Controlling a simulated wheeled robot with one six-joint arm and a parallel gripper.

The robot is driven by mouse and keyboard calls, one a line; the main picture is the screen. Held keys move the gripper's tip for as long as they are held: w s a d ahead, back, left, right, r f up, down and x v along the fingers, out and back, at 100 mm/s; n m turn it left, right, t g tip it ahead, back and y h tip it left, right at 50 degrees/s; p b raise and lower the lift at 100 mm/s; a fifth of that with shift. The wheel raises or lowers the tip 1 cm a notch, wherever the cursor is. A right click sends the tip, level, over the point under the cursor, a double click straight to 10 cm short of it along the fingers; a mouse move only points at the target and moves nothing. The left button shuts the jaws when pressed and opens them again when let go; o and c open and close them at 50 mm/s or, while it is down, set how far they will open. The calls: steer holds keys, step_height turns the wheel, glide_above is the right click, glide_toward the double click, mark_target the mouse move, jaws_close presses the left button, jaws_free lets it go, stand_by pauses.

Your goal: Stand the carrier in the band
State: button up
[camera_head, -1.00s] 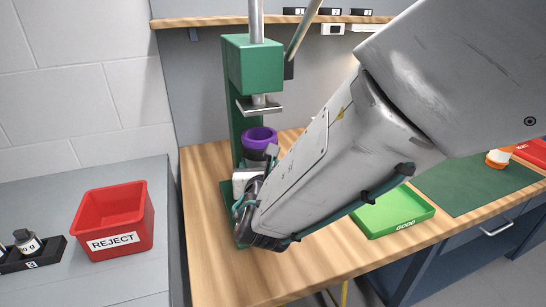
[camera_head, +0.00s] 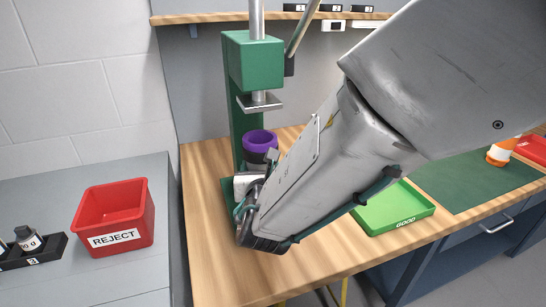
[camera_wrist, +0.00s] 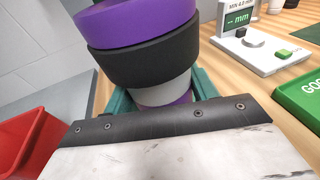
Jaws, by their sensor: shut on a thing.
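The carrier (camera_head: 259,138) has a purple top rim above a dark body and stands upright under the plate of the green press (camera_head: 252,62). The wrist view shows its purple top, a wide black ring (camera_wrist: 143,52), a grey part and purple below. My gripper (camera_wrist: 158,98) is shut on the carrier, low on its body. In the head view my arm hides the carrier's lower part and most of the jaws. I cannot tell whether the black ring is the band, or whether the carrier's foot touches the press base.
The press's flat metal plate (camera_head: 259,101) hangs above the carrier with a gap. A red REJECT bin (camera_head: 113,217) stands on the grey bench at left. A green GOOD tray (camera_head: 396,211) and a thickness gauge (camera_wrist: 252,38) are to the right. Bare wood lies in front.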

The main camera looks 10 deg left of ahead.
steer(key=o, duration=1.2)
steer(key=shift+c, duration=0.2)
steer(key=v, duration=0.7)
steer(key=shift+s, duration=0.35)
steer(key=shift+d, duration=0.2)
